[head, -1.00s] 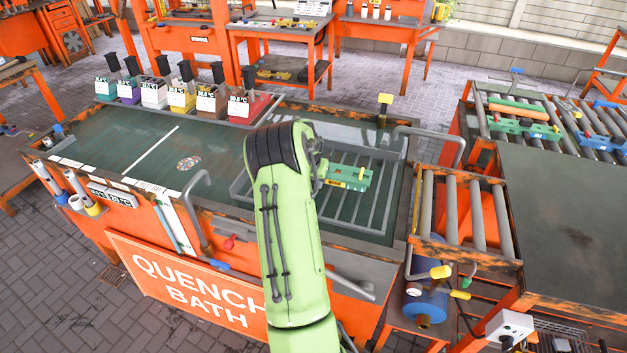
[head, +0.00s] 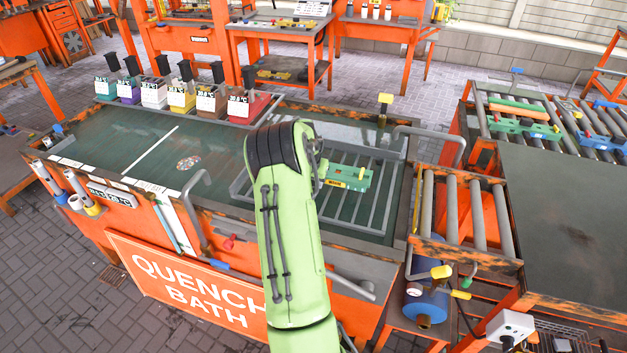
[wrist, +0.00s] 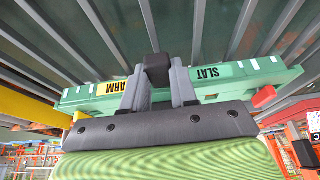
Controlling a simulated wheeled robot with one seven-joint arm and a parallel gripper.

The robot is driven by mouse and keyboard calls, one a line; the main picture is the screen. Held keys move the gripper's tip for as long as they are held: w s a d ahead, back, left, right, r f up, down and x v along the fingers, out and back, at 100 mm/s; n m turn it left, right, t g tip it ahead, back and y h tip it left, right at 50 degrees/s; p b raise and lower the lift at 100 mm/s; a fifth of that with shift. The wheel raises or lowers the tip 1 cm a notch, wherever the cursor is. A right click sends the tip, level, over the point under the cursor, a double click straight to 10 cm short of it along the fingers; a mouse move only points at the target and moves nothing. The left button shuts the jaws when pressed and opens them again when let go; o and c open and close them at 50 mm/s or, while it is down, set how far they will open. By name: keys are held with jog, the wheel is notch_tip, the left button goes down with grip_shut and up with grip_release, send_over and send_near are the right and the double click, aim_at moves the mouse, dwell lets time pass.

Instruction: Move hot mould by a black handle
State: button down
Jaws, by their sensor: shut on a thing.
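The mould (head: 352,176) is a long green bar with a yellow label, at the grid rack (head: 372,212) in the right part of the quench bath. In the wrist view the mould (wrist: 225,86) lies across the picture, marked "SLAT", with a yellow label that seems to read "WARM". My gripper (wrist: 160,82) is shut on its black handle (wrist: 158,68), near the middle of the bar. Grey rack bars run behind the mould. I cannot tell whether it touches them. In the head view my green arm hides the gripper and the mould's left end.
A grey bent handle (head: 440,132) stands at the bath's right edge, beside a roller section (head: 465,208). Several coloured boxes (head: 208,100) line the bath's back edge. The bath's left part is open.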

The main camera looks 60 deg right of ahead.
jog(key=shift+f+b, duration=0.4)
jog(key=shift+b, duration=0.1)
dwell(0.8)
jog(key=shift+c, duration=2.1)
grip_release()
jog(key=shift+a+f, duration=0.1)
jog(key=shift+r+p, duration=2.35)
jog(key=shift+r, duration=1.3)
jog(key=shift+f, duration=0.1)
